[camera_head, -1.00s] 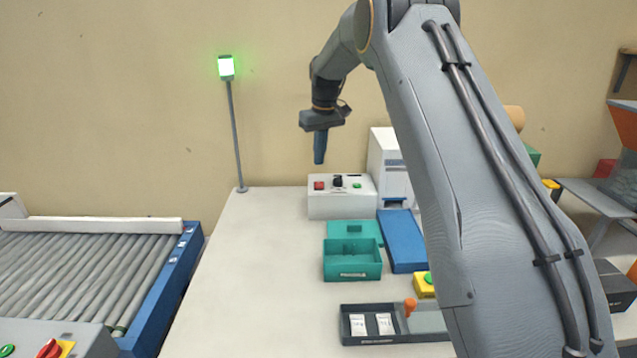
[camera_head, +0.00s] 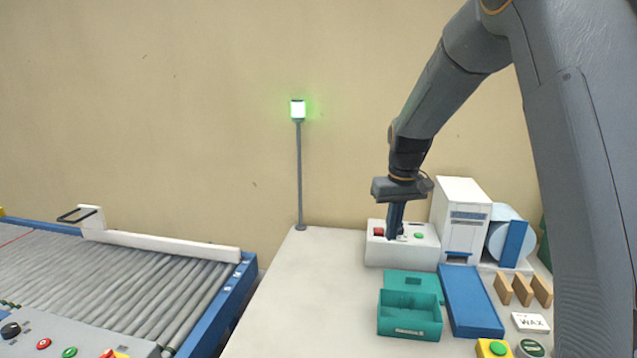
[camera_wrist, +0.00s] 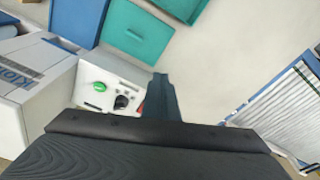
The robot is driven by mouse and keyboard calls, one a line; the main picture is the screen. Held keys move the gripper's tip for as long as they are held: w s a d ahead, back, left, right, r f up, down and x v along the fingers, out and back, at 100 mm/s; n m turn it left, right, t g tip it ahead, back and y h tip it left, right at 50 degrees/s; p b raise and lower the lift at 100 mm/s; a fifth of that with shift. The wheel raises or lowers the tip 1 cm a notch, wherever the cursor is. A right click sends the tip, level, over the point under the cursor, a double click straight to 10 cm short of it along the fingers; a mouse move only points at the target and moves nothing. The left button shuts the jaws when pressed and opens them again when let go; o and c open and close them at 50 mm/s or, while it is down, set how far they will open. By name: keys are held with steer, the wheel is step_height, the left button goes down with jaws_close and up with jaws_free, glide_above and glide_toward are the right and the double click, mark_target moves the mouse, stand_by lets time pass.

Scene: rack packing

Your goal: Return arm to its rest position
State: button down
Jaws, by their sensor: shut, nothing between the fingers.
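My gripper (camera_head: 396,222) points down in the head view, in front of or just above the white control box (camera_head: 425,246) with red and green buttons. Its fingers are together and hold nothing. In the wrist view the closed fingers (camera_wrist: 161,97) show dark against the pale table, beside the control box (camera_wrist: 108,90). I cannot tell from the head view whether the fingertips touch the box. My arm comes in from the upper right.
A teal bin (camera_head: 409,313), a blue tray (camera_head: 469,300) and a white machine (camera_head: 461,218) are at the right. A roller conveyor (camera_head: 130,280) is at the left. The table's left part is clear.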

steer(key=s+f, duration=0.2)
steer(key=s, duration=0.7)
steer(key=s+f+m, duration=0.1)
steer(key=s+f, duration=0.1)
steer(key=s, duration=0.8)
steer(key=s+f+m+b, duration=0.1)
steer(key=s+f, duration=0.2)
steer(key=s, duration=0.6)
steer(key=shift+s+a, duration=0.15)
steer(key=shift+s, duration=0.25)
